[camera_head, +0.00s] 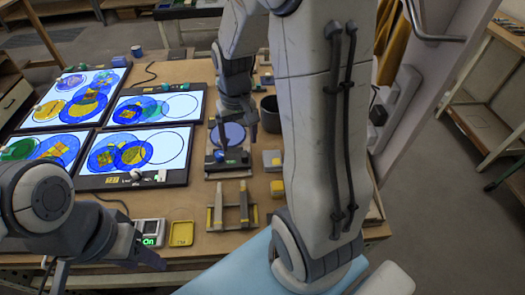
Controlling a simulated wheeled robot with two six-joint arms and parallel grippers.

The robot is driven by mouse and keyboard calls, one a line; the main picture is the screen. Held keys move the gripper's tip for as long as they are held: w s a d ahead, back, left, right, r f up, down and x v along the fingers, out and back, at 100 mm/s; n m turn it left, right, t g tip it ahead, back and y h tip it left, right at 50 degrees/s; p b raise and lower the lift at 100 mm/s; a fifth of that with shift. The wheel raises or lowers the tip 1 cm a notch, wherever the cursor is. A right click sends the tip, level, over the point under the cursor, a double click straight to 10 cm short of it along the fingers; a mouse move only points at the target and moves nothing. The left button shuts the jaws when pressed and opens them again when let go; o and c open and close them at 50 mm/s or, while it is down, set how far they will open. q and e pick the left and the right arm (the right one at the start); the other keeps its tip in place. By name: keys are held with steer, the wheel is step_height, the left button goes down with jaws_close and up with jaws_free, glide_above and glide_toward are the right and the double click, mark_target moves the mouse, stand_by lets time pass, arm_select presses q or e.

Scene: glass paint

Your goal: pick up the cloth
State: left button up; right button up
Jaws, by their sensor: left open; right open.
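A mustard-yellow hanging fabric (394,50), which looks like a cloth, shows at the upper right behind my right arm and is partly hidden by it. I cannot tell for sure that it is the task's cloth. My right gripper (236,138) points down, open, over a small stand with a round blue disc on the table, far from the fabric. My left gripper (108,272) is at the lower left, near the table's front edge, with its fingers spread and nothing visible between them.
The wooden table (185,72) holds several tablets (135,157) with coloured circles on the left. A small yellow tray (181,233), a device with a green display (149,232), a rack of grey-yellow tools (231,212) and a dark cup (270,112) stand around. My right arm hides the table's right side.

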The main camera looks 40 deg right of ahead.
steer(key=d+f+m, duration=0.3)
steer(key=d+f, duration=0.1)
steer(key=d, duration=0.7)
glide_above(273, 158)
step_height(273, 158, down, 5)
steer(key=shift+r, duration=0.2)
step_height(273, 158, down, 5)
steer(key=shift+a+r+p, duration=0.15)
steer(key=shift+r+p, duration=0.05)
steer(key=shift+p, duration=0.4)
steer(key=shift+f, duration=0.55)
steer(key=c, duration=1)
steer(key=shift+r, duration=0.1)
